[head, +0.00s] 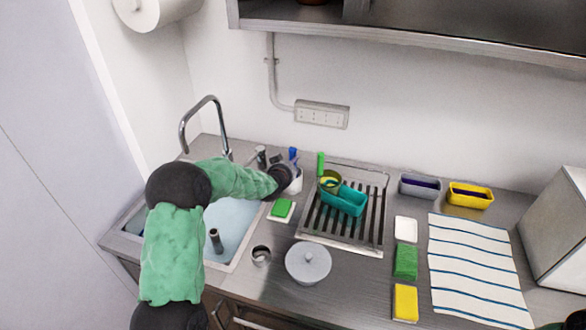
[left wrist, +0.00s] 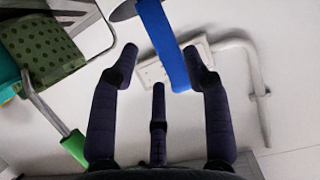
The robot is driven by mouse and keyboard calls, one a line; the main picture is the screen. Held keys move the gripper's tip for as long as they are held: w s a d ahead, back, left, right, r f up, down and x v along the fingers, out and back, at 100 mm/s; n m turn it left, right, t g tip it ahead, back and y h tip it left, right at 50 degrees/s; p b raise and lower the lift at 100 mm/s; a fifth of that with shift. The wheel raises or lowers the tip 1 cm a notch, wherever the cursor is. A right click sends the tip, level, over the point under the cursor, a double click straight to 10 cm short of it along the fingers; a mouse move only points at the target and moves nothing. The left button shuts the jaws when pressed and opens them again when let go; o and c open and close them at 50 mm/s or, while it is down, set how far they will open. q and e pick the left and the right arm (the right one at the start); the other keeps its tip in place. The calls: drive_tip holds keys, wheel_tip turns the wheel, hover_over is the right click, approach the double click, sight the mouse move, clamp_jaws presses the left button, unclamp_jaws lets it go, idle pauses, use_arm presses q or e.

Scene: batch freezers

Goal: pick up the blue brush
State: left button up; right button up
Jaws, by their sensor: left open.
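The blue brush (head: 292,153) stands upright in a white cup (head: 296,184) behind the counter's middle, with its blue top showing. My left gripper (head: 284,178) is at the cup and partly covers it. In the left wrist view, the brush's blue handle (left wrist: 168,42) lies between the spread fingers of my left gripper (left wrist: 160,58), close to the right finger; I cannot tell if they touch. The gripper is open.
A sink (head: 232,235) with a tap (head: 186,130) is at left. A drying rack (head: 312,235) holds a teal container (head: 345,203) and a green-handled strainer (head: 320,162). A sponge (head: 282,208), a lidded pot (head: 308,262) and a striped towel (head: 470,265) lie around.

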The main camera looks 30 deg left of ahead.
use_arm(q)
drive_tip(key=shift+b+x, duration=0.45)
drive_tip(key=shift+x, duration=2.35)
drive_tip(key=shift+s+a+f, duration=0.1)
drive_tip(key=shift+f, duration=0.05)
drive_tip(key=c, duration=1)
